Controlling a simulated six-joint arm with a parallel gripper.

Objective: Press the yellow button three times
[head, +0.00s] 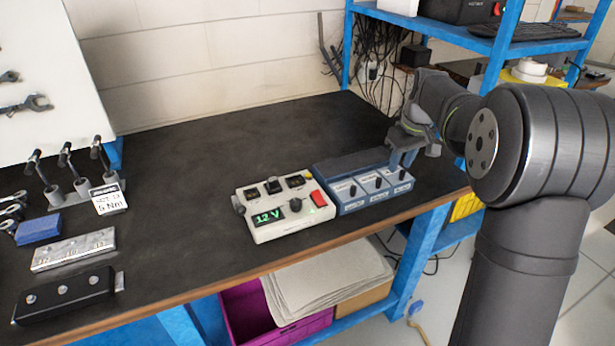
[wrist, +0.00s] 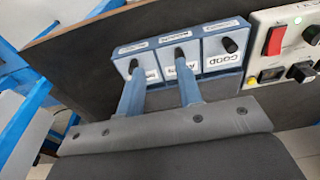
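A small yellow part, seemingly the yellow button (head: 308,171), shows at the far right corner of a white control box (head: 275,232) with a "12 V" display. A bit of yellow also shows beside a black switch in the wrist view (wrist: 251,83). My gripper (head: 401,160) is over the right end of a blue three-section box (head: 345,172), to the right of the white box and apart from the yellow part. In the wrist view my gripper (wrist: 159,72) has its two fingers apart with nothing between them. The fingertips overlap the blue box's panel; contact cannot be told.
The white box carries a red switch (head: 318,198) and black knobs. The blue box has black knobs and labels. A blue block (head: 38,230), a metal bar (head: 73,249) and a black bar (head: 65,295) lie at the left. The middle of the dark bench (head: 190,190) is clear.

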